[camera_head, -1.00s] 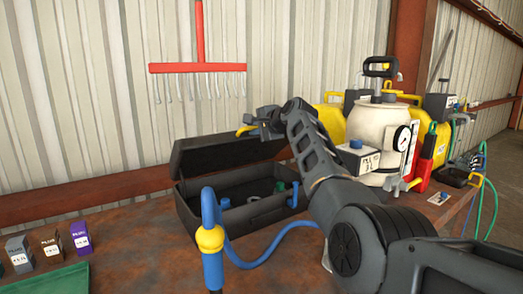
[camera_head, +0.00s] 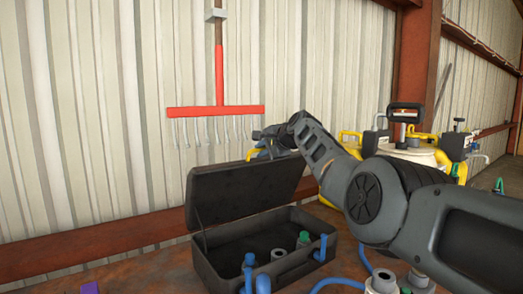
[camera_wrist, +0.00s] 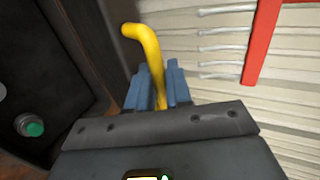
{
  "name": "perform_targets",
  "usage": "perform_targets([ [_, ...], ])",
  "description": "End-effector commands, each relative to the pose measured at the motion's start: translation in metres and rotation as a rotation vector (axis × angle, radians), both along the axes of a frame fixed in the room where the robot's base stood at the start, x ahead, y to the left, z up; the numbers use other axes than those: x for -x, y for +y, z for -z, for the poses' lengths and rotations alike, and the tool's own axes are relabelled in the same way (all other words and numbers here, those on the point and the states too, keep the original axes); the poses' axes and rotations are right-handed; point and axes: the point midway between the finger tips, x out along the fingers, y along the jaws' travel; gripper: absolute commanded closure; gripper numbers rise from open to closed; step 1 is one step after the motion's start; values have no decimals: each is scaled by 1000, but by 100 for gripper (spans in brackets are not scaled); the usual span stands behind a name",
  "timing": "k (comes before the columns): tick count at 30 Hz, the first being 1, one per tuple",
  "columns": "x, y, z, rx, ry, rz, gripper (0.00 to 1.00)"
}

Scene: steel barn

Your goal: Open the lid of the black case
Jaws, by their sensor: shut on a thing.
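The black case (camera_head: 213,265) stands on the rusty table, its lid (camera_head: 240,196) raised and steeply tilted, hinged at the back. Its dark inside is in view and holds several small items. My gripper (camera_head: 263,149) is above and behind the lid's top edge. In the wrist view my gripper (camera_wrist: 158,82) has its blue fingers shut on a yellow bent rod (camera_wrist: 147,48), whose free end points left towards the dark lid (camera_wrist: 80,45). I cannot tell whether the rod or fingers touch the lid.
Yellow containers and a pale tank (camera_head: 415,153) stand to the right.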

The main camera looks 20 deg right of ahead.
Motion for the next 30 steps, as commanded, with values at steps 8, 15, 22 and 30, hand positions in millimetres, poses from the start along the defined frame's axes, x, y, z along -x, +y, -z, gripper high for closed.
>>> perform_targets([
  [8, 1, 0, 7, 1, 10, -1, 100],
  [15, 1, 0, 8, 2, 12, -1, 64],
  [22, 1, 1, 9, 2, 14, -2, 64],
  [30, 4, -1, 9, 1, 14, -2, 64],
])
